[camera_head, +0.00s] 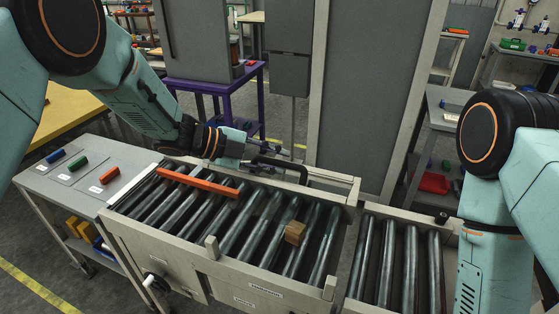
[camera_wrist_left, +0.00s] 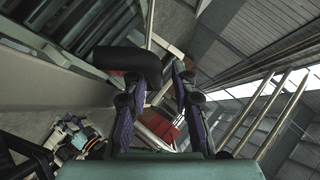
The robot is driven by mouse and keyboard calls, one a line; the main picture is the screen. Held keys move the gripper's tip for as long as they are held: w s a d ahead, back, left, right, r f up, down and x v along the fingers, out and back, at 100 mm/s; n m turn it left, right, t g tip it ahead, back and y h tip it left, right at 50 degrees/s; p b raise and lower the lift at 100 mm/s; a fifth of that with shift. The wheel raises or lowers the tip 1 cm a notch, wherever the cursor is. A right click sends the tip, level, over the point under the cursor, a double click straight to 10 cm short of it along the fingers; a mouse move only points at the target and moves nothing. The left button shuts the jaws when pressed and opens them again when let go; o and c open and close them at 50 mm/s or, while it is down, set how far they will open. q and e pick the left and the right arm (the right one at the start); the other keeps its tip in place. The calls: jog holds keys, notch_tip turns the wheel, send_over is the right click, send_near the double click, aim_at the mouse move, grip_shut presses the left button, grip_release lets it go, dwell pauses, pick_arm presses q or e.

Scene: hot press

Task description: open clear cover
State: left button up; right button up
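A black handle (camera_head: 285,164) stands at the far long side of the roller conveyor (camera_head: 207,240). The clear cover itself is hard to make out; the rollers show plainly. My left gripper (camera_head: 277,148) is just beyond the handle, pointing right. In the left wrist view the two fingers (camera_wrist_left: 160,105) are apart with a gap between them. The dark curved handle (camera_wrist_left: 130,62) shows ahead of the left finger and reaches toward the gap. I cannot tell whether they touch. My right arm shows at the right edge, but its gripper is out of view.
An orange bar (camera_head: 198,182) and a wooden block (camera_head: 295,232) are on or above the rollers. A tall grey panel (camera_head: 365,90) stands behind the conveyor. A second roller section (camera_head: 400,262) adjoins at right.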

pick_arm(q)
notch_tip(320, 180, up, 4)
jog(key=r, duration=0.1)
send_over(236, 179)
jog(key=shift+f, duration=0.25)
jog(key=shift+a+r, duration=0.2)
jog(key=shift+a, duration=0.05)
jog(key=shift+s, duration=0.1)
